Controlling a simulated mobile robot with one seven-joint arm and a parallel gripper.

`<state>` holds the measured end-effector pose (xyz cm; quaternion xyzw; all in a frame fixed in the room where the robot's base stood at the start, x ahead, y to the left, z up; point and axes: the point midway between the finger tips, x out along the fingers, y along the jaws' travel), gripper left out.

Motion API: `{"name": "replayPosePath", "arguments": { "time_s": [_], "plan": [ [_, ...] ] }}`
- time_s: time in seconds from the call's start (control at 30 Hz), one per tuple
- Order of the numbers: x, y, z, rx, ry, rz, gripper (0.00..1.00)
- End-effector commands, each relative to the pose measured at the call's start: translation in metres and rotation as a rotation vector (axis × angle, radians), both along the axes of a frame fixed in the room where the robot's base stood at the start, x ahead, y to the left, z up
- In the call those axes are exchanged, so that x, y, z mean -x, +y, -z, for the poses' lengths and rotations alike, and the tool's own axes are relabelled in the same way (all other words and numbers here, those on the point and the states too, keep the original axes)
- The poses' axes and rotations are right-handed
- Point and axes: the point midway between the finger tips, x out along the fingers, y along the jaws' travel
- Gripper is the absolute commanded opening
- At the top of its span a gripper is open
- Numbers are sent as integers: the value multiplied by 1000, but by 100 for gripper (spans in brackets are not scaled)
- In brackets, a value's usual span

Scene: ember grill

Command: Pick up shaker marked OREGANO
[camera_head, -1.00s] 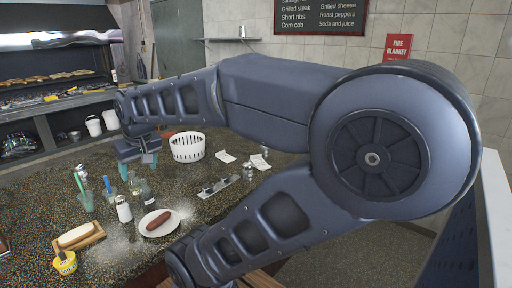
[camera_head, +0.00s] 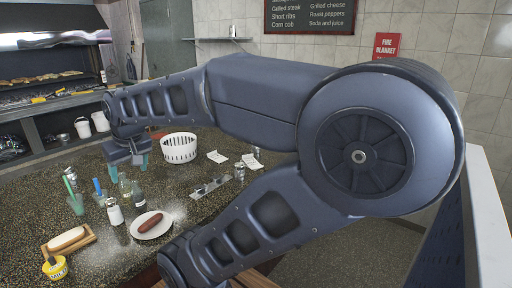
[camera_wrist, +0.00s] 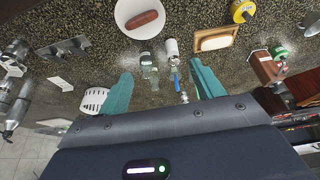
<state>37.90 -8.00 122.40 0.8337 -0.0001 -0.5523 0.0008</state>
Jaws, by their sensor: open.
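No label reading OREGANO is legible in either view. A white shaker with a grey top (camera_head: 114,212) stands on the speckled counter; it shows in the wrist view (camera_wrist: 171,48). Beside it stand a dark bottle (camera_head: 138,200) and a small glass jar (camera_head: 125,186). Silver shakers stand farther right, one by the metal rack (camera_head: 239,172) and one by the paper slips (camera_head: 257,153). My gripper (camera_head: 134,168) is open and empty above the counter, behind the bottles. In the wrist view its teal fingers (camera_wrist: 161,68) are wide apart, with the small containers between and beyond them.
A white basket (camera_head: 179,148) stands right of my gripper. Cups with green and blue utensils (camera_head: 76,204) stand at left.

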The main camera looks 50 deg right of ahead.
Motion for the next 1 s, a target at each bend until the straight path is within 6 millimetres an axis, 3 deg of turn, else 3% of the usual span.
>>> {"name": "replayPosePath", "arguments": {
  "time_s": [0.6, 0.77, 1.0],
  "plan": [
    [-5, -3, -3, 12, 1, -9, 70],
    [-33, -20, -14, 81, 13, -65, 70],
    [-95, -71, -33, 236, 60, -217, 70]
  ]
}}
